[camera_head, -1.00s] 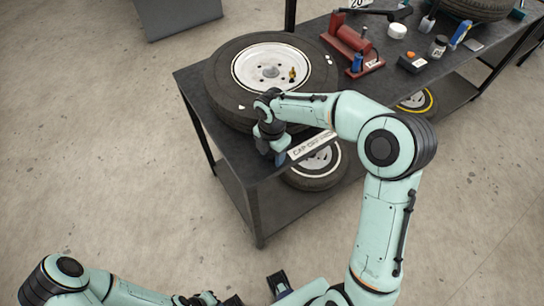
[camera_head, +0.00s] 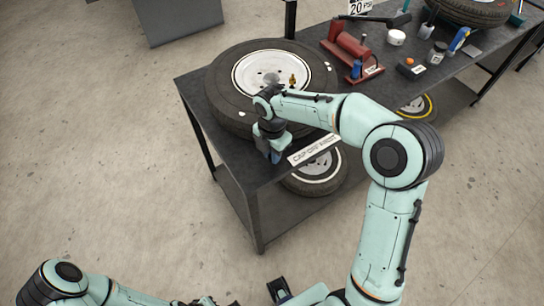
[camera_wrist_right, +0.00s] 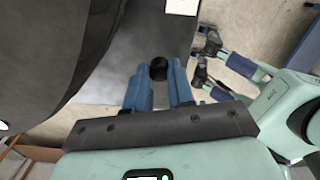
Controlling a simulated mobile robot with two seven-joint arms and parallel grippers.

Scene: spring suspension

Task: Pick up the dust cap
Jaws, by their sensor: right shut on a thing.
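The dust cap (camera_wrist_right: 158,69) is a small black round piece in the right wrist view. It sits between the blue fingertips of my right gripper (camera_wrist_right: 160,78), which is shut on it. In the head view this gripper (camera_head: 275,152) points down at the table's near left corner, beside the tyre. The cap is hidden there. A wheel (camera_head: 222,95) with a white rim lies flat on the table, with a small brass piece on the rim. My left gripper (camera_head: 206,301) shows only partly at the bottom edge, and its jaws are unclear.
The dark table (camera_head: 194,84) carries a lettered strip (camera_head: 313,149) at its front edge, just right of my gripper. A red device (camera_head: 350,48), a white jar (camera_head: 396,38) and another tyre (camera_head: 470,10) stand further right. Another wheel (camera_head: 316,180) is below.

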